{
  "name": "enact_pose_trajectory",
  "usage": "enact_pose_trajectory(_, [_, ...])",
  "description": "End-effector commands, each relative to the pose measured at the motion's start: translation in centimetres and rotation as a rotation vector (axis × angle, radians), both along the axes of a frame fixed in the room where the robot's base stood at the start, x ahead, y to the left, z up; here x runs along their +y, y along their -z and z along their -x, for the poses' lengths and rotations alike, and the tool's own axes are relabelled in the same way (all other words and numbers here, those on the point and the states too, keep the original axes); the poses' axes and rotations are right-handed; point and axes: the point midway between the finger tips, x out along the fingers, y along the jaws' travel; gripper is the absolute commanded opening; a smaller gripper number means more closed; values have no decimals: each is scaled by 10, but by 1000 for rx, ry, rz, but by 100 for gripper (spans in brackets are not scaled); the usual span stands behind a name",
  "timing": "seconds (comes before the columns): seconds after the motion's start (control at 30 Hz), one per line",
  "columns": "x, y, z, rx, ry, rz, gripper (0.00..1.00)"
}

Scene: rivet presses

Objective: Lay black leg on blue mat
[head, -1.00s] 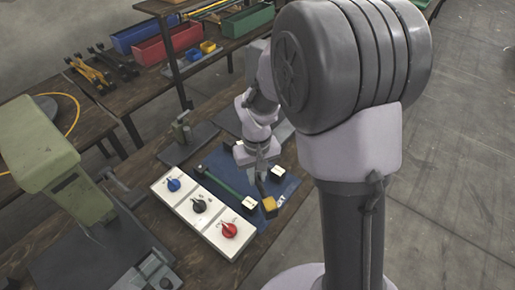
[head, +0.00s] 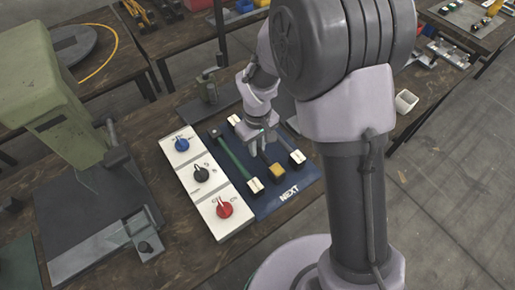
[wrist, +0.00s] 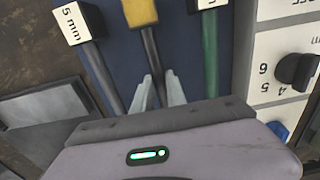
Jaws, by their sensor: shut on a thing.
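The black leg, a dark bar with a yellow block at one end (head: 277,170), is at the middle of the blue mat (head: 268,207). My gripper (head: 259,150) is low over the mat, shut on this dark bar. In the wrist view the bar (wrist: 153,50) runs between the two fingertips (wrist: 160,88), its yellow block (wrist: 140,12) pointing away from my gripper. The leg lies over the mat, roughly parallel to its neighbours; I cannot tell whether its whole length touches. My gripper hides its other end.
A green leg (head: 232,154) lies to the left on the mat. A dark leg with a white block (head: 297,156), marked 5 mm in the wrist view (wrist: 78,20), lies to the right. A white knob panel (head: 201,190) borders the mat's left. A green press (head: 45,100) stands farther left.

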Motion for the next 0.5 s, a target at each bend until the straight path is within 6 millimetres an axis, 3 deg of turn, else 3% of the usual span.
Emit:
enact_pose_trajectory(0.27, [0,2,0,-1,0,-1,0])
enact_pose_trajectory(0.3, [0,1,0,-1,0,-1,25])
enact_pose_trajectory(0.37, [0,1,0,-1,0,-1,36])
enact_pose_trajectory(0.5, [0,1,0,-1,0,-1,39])
